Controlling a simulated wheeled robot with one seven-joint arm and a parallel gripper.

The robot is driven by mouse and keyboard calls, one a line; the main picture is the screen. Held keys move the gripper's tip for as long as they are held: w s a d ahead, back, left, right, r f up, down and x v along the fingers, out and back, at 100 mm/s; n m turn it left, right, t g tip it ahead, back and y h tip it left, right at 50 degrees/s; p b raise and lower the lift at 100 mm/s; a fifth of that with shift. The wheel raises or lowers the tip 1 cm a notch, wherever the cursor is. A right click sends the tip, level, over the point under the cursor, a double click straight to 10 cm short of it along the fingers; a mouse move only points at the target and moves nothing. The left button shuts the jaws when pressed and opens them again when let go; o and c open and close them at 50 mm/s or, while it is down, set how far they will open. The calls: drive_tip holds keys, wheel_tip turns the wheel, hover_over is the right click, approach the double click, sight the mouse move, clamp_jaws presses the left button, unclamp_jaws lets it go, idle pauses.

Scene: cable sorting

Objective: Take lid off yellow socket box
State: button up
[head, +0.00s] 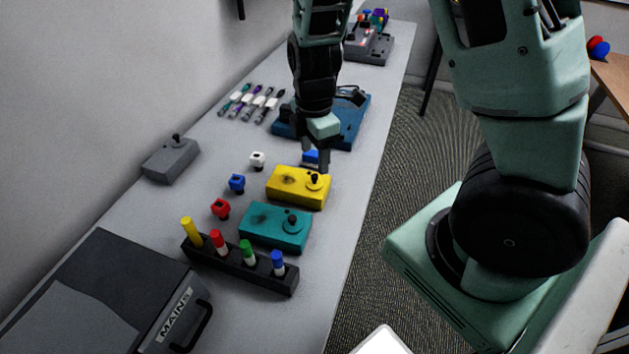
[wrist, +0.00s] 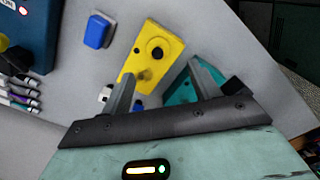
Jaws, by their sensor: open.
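The yellow socket box (head: 298,188) sits on the grey bench in the middle of the head view, with a black knob (head: 314,181) on its top near the right end. In the wrist view the yellow box (wrist: 150,57) lies beyond my fingers, its black knob (wrist: 157,53) pointing up at the camera. My gripper (head: 316,160) is open and empty, above and just behind the box. In the wrist view its two fingers (wrist: 160,85) are spread wide, apart from the knob. Whether the yellow top is a separate lid cannot be told.
A teal box (head: 275,226) with a similar knob stands just in front of the yellow one. A blue block (head: 311,157) lies behind it. Small white, blue and red plugs (head: 237,183) stand to its left. A black rack (head: 240,264) of coloured pegs is nearer.

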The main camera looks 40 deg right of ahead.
sight(315, 176)
drive_tip(key=shift+w+d+f, duration=0.1)
drive_tip(key=shift+d+f, duration=0.05)
drive_tip(key=shift+f, duration=3.6)
drive_tip(key=c, duration=1)
